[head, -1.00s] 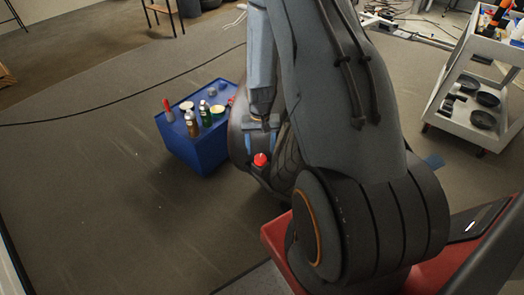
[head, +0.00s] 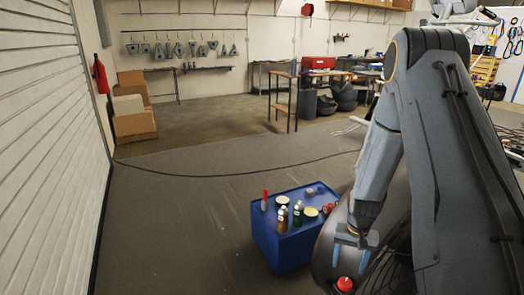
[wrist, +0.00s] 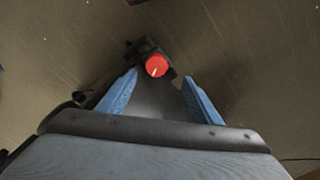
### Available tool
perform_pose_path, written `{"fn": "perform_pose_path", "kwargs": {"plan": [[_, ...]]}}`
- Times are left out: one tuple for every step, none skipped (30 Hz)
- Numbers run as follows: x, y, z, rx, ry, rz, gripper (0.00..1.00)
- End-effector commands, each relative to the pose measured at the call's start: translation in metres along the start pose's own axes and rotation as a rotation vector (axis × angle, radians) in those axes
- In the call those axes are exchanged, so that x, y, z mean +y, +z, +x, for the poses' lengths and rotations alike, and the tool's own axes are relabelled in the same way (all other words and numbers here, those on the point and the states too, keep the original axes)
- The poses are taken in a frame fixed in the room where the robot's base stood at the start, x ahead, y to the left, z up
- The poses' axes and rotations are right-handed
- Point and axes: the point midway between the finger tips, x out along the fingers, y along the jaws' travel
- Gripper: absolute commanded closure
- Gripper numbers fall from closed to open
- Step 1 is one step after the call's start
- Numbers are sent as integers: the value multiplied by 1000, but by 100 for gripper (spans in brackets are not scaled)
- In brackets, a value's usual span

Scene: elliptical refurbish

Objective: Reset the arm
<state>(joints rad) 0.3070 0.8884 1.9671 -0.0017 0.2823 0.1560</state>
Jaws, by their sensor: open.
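My arm stands folded at the right of the head view, its upper part grey-blue and its forearm hanging down. My gripper (head: 350,240) is at its lower end, in front of the blue box's right side. In the wrist view my gripper (wrist: 159,84) has its two blue fingers spread apart with nothing held between them. A red round knob (wrist: 156,66) on a dark mount shows just beyond the fingertips. The knob (head: 345,284) also shows below the gripper in the head view.
A blue box (head: 278,250) with several bottles and cans on top stands left of my gripper. Cardboard boxes (head: 131,115), a workbench (head: 296,88) and a white shutter wall (head: 45,150) are farther off. The floor on the left is open, crossed by a black cable (head: 220,176).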

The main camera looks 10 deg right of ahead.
Motion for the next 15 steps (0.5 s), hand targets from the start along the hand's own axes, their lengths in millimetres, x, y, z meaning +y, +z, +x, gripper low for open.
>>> {"fn": "perform_pose_path", "kwargs": {"plan": [[-7,2,-16,8,-1,-20,41],[-11,6,-25,11,-2,-32,41],[-16,10,-39,16,-3,-51,41],[-21,15,-50,20,-4,-66,41],[-25,19,-61,24,-5,-81,41],[-31,26,-76,29,-6,-104,41],[-35,32,-86,32,-6,-121,41],[-39,39,-97,34,-7,-136,41],[-44,47,-110,40,-8,-158,41],[-47,53,-120,44,-9,-173,41],[-50,60,-129,47,-10,-189,41],[-54,70,-142,51,-11,-212,41],[-57,77,-150,55,-12,-228,41],[-60,85,-159,58,-13,-243,41],[-63,95,-170,63,-14,-264,41]]}}
